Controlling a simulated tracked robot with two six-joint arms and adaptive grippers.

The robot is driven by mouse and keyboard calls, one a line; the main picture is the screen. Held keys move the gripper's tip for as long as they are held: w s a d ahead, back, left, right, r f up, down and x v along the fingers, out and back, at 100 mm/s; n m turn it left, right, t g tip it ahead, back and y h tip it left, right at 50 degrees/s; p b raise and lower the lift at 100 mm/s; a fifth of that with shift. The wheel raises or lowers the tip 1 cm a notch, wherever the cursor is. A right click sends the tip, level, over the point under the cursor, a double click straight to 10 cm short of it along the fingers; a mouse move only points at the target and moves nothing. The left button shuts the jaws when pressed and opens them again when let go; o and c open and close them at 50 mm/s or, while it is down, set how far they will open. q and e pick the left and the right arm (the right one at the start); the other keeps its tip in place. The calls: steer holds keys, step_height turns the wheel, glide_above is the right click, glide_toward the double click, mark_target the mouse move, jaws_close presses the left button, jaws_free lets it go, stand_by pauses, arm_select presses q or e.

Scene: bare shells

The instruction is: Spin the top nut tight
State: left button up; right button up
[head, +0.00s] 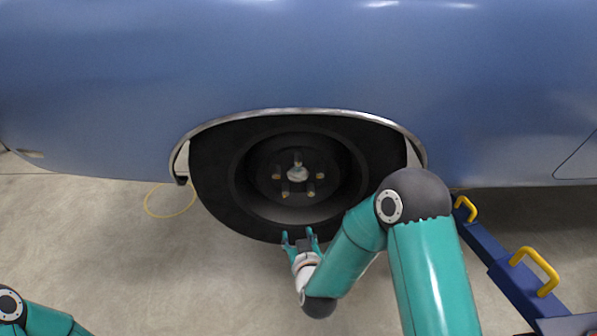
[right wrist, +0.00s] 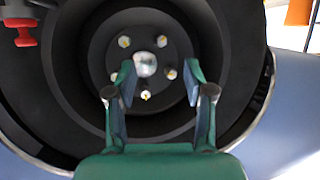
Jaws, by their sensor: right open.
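A black wheel (head: 220,195) sits in the arch of a blue car. Its hub has a pale round cap (head: 297,174) ringed by several small metal nuts or stud ends. The top nut (head: 297,157) is directly above the cap. The right wrist view looks upside down, so the same top nut (right wrist: 146,95) appears below the cap there. My right gripper (head: 300,233) is open and empty by the tyre's lower edge in the head view. In the right wrist view its fingers (right wrist: 160,80) are spread, with the nut between them in the picture, apart from both. My left gripper is out of view.
A blue beam with yellow handles (head: 534,270) lies on the floor at the right. A yellow hose (head: 168,214) loops on the floor left of the wheel. The car's blue side panel (head: 290,60) overhangs the wheel. Floor at the left front is clear.

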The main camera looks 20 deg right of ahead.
mark_target(298, 165)
steer(key=w+d+r+t+h+b, duration=0.1)
steer(key=w+r+t+h, duration=0.25)
steer(key=r, duration=0.55)
arm_select(q)
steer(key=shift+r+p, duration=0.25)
steer(key=shift+p, duration=1)
arm_select(e)
steer(key=x, duration=1.6)
steer(key=shift+d, duration=0.25)
steer(key=shift+s, duration=0.1)
